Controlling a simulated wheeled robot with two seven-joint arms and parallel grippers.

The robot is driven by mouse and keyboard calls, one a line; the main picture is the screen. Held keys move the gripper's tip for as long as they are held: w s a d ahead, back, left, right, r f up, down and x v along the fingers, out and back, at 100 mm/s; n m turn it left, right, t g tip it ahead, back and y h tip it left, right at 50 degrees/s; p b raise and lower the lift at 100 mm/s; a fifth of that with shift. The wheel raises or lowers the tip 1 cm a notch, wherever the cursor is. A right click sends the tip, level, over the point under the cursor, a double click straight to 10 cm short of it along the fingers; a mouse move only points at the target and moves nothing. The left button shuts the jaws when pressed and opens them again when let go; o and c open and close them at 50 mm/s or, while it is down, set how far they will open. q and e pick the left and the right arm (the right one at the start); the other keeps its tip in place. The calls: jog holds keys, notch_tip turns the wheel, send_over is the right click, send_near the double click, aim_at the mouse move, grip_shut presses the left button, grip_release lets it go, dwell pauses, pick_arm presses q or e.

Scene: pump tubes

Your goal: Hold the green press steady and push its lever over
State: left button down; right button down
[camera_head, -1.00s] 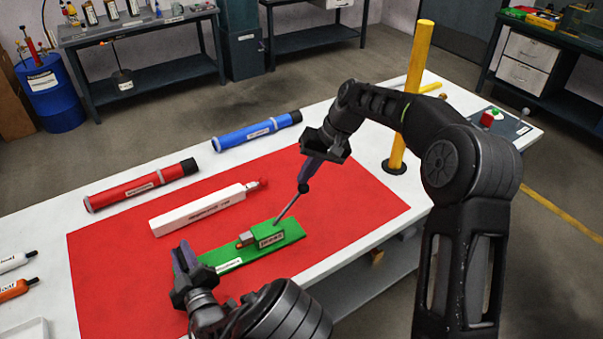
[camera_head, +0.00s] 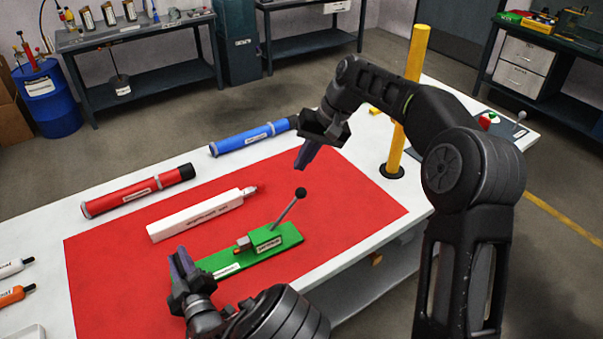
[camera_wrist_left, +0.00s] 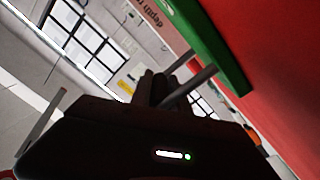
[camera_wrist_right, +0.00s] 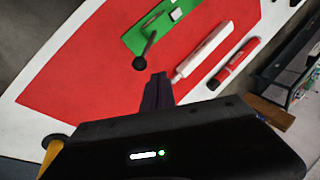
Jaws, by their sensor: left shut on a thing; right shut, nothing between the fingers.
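The green press (camera_head: 255,254) lies on the red mat (camera_head: 330,220). Its grey lever with a black ball knob (camera_head: 301,193) leans up to the right. My left gripper (camera_head: 183,266) is at the near left end of the press and is shut on its green base, which also shows in the left wrist view (camera_wrist_left: 205,45). The exact grip is partly hidden. My right gripper (camera_head: 307,155) is shut and empty above the mat, just beyond the knob and apart from it. In the right wrist view the knob (camera_wrist_right: 139,64) shows ahead of the shut fingers (camera_wrist_right: 158,90).
A white box-like tube (camera_head: 200,216), a red tube (camera_head: 138,191) and a blue tube (camera_head: 250,138) lie beyond the press. A yellow post (camera_head: 408,100) stands at the right of the table. The mat right of the press is clear.

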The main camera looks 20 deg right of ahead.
pick_arm(q)
jog(key=shift+d, duration=0.1)
pick_arm(e)
jog(key=v, duration=0.7)
jog(key=shift+d, duration=0.25)
pick_arm(q)
jog(key=c, duration=1.2)
grip_release()
pick_arm(e)
jog(key=shift+f, duration=0.1)
pick_arm(q)
jog(key=shift+o, duration=0.2)
jog(key=shift+s+d, duration=0.2)
jog(key=shift+s, duration=1.05)
jog(key=shift+s+d, duration=0.25)
jog(key=shift+s, duration=0.95)
jog(key=shift+s+d, duration=0.2)
jog(key=shift+s, duration=1.05)
